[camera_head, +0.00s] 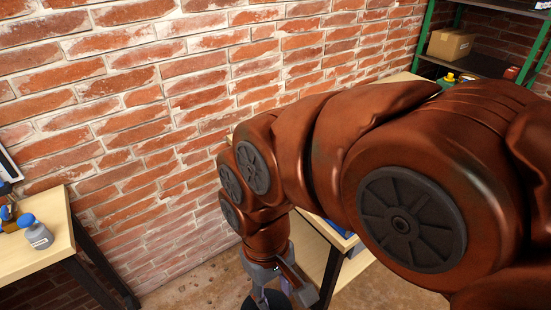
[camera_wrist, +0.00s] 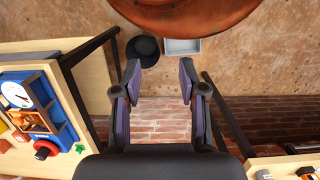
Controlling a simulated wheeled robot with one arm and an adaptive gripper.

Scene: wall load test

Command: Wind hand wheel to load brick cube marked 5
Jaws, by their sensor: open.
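In the wrist view, a blue device (camera_wrist: 62,124) with a round white dial (camera_wrist: 17,99) lies on the wooden table at left. Orange-brown, brick-like pieces (camera_wrist: 30,121) sit in it; no number is readable. A red round part with a dark hub (camera_wrist: 44,150) is on its near side and may be the hand wheel. My gripper (camera_wrist: 159,75) is open and empty, with its two fingers apart over the floor, right of the table and clear of the device. In the head view my gripper (camera_head: 277,290) hangs low at the bottom edge. My arm hides much of the bench behind it.
A table at left holds a grey bottle with a blue cap (camera_head: 38,234). A green-framed shelf (camera_head: 480,62) with a cardboard box (camera_head: 450,44) stands at far right. A black round object (camera_wrist: 143,48) and a grey tray (camera_wrist: 182,47) are on the floor. A brick wall (camera_head: 150,120) stands behind.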

